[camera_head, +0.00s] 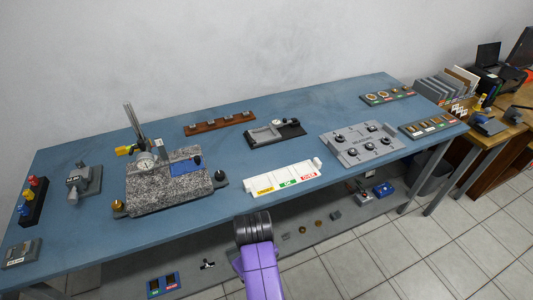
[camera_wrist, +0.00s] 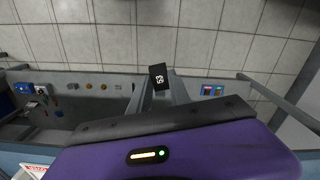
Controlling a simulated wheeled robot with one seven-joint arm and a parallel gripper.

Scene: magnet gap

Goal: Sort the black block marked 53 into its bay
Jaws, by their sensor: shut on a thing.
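My gripper (camera_wrist: 160,86) is shut on the black block (camera_wrist: 158,76), whose white 53 shows upside down or turned in the wrist view. The block is held at the fingertips, with the floor and the bench's lower shelf behind it, clear of the tabletop. The head view shows only my purple arm at the front edge; the fingers and block are hidden there. A white bay tray (camera_head: 257,196) with yellow, green and red labels lies near the front edge of the bench. A corner of it shows in the wrist view (camera_wrist: 30,170).
A brown rack (camera_head: 219,123) stands farther back. Small parts lie on the lower shelf.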

